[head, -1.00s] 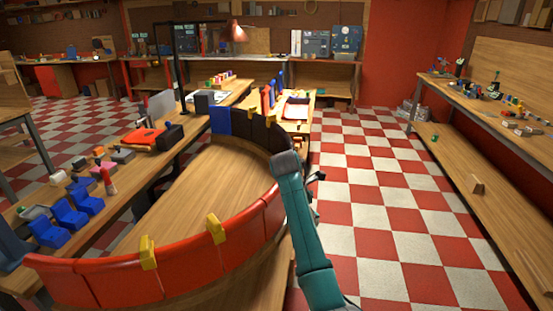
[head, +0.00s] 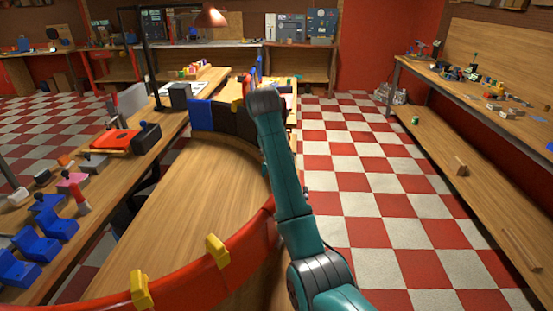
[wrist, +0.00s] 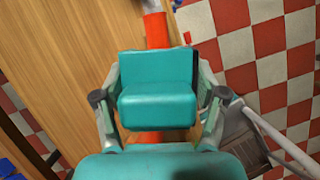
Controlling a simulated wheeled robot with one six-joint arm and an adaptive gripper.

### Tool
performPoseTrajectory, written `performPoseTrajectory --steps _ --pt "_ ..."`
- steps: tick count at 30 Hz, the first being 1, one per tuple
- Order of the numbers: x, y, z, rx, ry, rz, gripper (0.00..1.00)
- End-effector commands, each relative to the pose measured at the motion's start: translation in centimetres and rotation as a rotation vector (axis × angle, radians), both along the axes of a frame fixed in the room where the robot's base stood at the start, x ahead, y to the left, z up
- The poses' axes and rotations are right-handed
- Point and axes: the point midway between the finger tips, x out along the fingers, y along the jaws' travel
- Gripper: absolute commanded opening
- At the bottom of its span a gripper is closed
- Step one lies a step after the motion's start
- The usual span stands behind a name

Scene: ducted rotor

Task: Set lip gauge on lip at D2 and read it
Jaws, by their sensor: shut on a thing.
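The curved duct lip runs round the wooden surface in the head view, with red segments (head: 180,276) in front and dark segments (head: 236,121) and a blue one (head: 200,114) at the far end. Yellow clips (head: 217,250) sit on the red part. In the wrist view my gripper (wrist: 158,84) is shut on a teal stepped block (wrist: 158,100), which appears to be the lip gauge. A red-orange strip (wrist: 155,30) passes beneath the block; I cannot tell whether they touch. In the head view my arm hides the gripper. No D2 mark or reading is legible.
A bench at left holds blue blocks (head: 45,234), a red item (head: 115,141) and a black lamp post (head: 150,60). A long shelf bench (head: 470,150) stands at right. The checkered floor (head: 365,200) between is clear.

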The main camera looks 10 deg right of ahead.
Motion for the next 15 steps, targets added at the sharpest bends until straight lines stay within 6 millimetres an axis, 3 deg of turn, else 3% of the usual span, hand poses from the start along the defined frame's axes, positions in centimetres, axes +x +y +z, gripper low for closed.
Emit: performPoseTrajectory --steps 15 --pt "0.0 0.0 -2.3 -0.001 -0.003 0.000 0.32"
